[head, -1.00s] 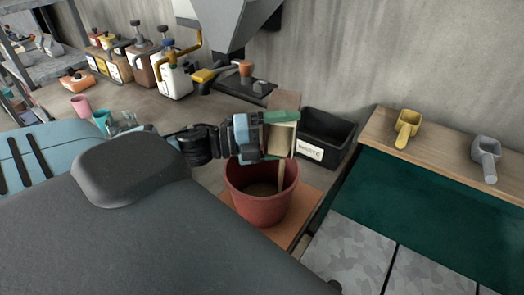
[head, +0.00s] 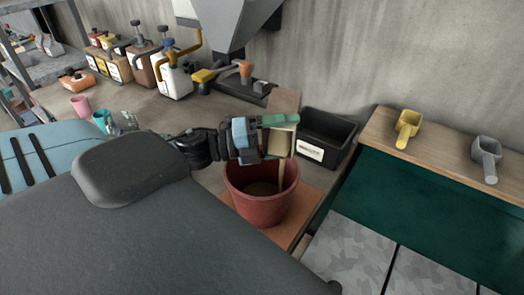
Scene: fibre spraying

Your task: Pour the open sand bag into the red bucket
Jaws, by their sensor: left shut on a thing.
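The red bucket (head: 262,208) stands on an orange-brown board, with some sand-coloured material inside. My left gripper (head: 262,137) is above the bucket, shut on the sand bag (head: 281,144), a beige bag with a green band along its top. The bag is largely hidden behind the gripper. A pale strip, which looks like pouring sand, runs from the bag down into the bucket at its right inner side. My right gripper is not in view.
A black waste bin (head: 327,139) stands just right of the bag. A yellow scoop (head: 407,127) and a grey scoop (head: 487,158) lie on the wooden shelf. Jugs, including a white one (head: 175,79), and a pink cup (head: 80,105) stand at the back left.

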